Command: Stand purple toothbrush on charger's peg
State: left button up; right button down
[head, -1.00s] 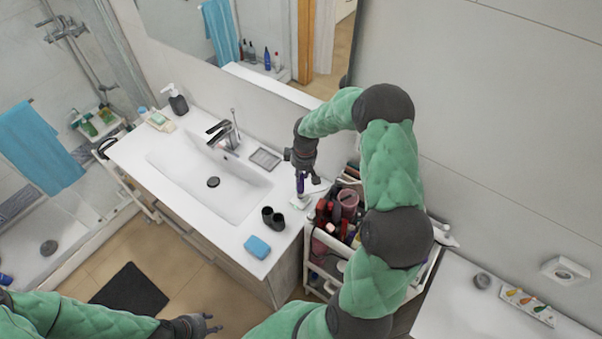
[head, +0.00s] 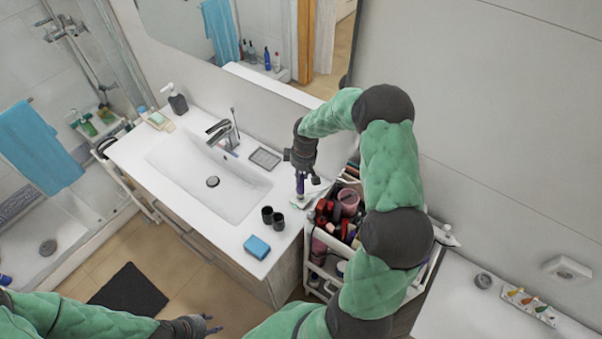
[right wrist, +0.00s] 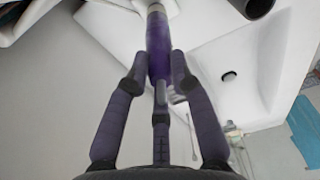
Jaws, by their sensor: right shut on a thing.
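The purple toothbrush (head: 300,187) is held roughly upright in my right gripper (head: 303,176), over the right end of the white counter. In the right wrist view the purple handle (right wrist: 158,45) runs up from between the fingers (right wrist: 157,75), which are closed around it, and ends in a pale band at the top edge. A small whitish thing, likely the charger (head: 304,201), lies at the handle's lower end. Its peg cannot be made out, and I cannot tell whether the handle touches it. My left gripper (head: 212,325) is empty, with its fingers apart, low over the floor.
The sink (head: 212,182) lies left, with a soap dish (head: 265,158) behind. A filled cosmetics cart (head: 318,240) stands close on the right.

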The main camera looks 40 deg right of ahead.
aim_at(303, 183)
jog(key=shift+f+b, duration=0.7)
jog(key=shift+f, duration=0.25)
jog(key=c, duration=1)
grip_release()
notch_tip(303, 183, up, 12)
jog(key=s, duration=0.1)
jog(key=shift+s+f, duration=0.15)
